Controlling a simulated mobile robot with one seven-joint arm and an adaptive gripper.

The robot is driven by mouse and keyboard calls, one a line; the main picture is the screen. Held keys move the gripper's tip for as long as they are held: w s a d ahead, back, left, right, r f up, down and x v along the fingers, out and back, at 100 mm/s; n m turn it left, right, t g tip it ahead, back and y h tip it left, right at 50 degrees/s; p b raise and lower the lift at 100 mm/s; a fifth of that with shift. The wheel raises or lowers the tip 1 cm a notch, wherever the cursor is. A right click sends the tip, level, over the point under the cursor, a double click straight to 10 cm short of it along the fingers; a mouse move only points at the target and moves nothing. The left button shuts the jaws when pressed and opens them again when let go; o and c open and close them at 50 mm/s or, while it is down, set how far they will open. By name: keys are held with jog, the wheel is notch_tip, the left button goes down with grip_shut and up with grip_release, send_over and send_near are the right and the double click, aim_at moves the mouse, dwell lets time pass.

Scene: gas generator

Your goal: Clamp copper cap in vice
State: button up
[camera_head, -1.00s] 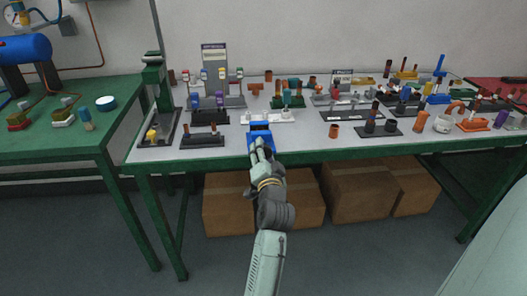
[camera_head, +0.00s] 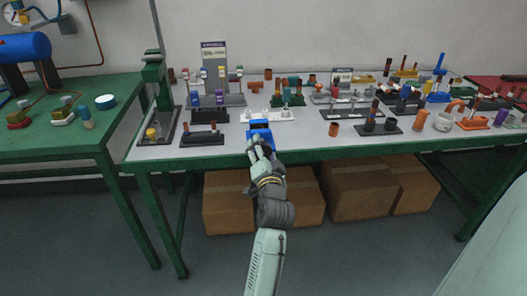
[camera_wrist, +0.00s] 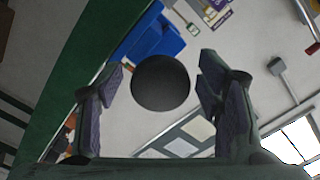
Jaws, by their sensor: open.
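The blue vice (camera_head: 260,134) stands at the front edge of the grey-topped table, and its blue body also shows in the wrist view (camera_wrist: 152,38). My gripper (camera_head: 261,150) is at the front of the vice. In the wrist view my gripper (camera_wrist: 159,80) is open, with its two fingers on either side of a dark round knob (camera_wrist: 160,83) in front of the vice. A gap shows between the knob and each finger. I cannot make out a copper cap in the vice jaws. A short copper-coloured cylinder (camera_head: 334,129) stands on the table to the right.
A white holder (camera_head: 283,115) is just behind the vice. A dark rack (camera_head: 202,135) and a green press (camera_head: 155,85) are to the left. Several racks of fittings fill the right side. Cardboard boxes (camera_head: 352,195) lie under the table. Bare tabletop shows right of the vice.

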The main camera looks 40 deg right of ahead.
jog(key=v, duration=1.2)
jog(key=shift+s, duration=0.1)
